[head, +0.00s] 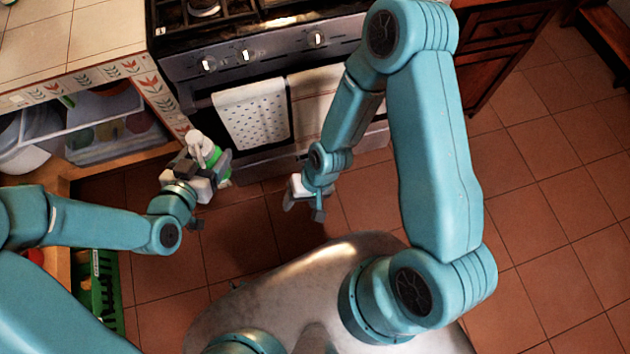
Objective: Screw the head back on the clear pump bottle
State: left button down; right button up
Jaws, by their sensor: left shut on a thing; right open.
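My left gripper (208,172) is shut on a pump bottle (214,158) and holds it in the air in front of the oven. Green shows on the bottle's body; the gripper hides much of the rest. A white pump head (200,142) shows at the bottle's top; whether it is threaded on or only resting there I cannot tell. My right gripper (303,206) is open and points down, to the right of the bottle and apart from it. It looks empty.
A stove with an oven (270,60) stands behind, with a dotted towel (252,114) on its front. A tiled counter (80,45) with open shelves and plastic containers (118,140) is at left. A green crate (100,285) is low at left. The tiled floor (550,190) at right is clear.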

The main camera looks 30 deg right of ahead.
pick_arm(q)
jog(key=shift+r, duration=0.1)
pick_arm(e)
jog(key=shift+n, duration=0.4)
jog(key=s, duration=0.3)
jog(key=s+d+f, duration=0.1)
jog(key=s, duration=0.1)
jog(key=shift+s, duration=0.15)
pick_arm(q)
jog(key=w+a+r+n+t+y, duration=0.3)
jog(key=a+r+n+y, duration=0.5)
jog(key=a, duration=0.7)
notch_tip(320, 180, up, 2)
jog(key=shift+w+r+y, duration=0.1)
jog(key=shift+w+y, duration=0.1)
jog(key=shift+y, duration=0.1)
pick_arm(e)
jog(key=c, duration=0.4)
pick_arm(q)
jog(key=shift+a, duration=0.1)
jog(key=shift+w, duration=0.15)
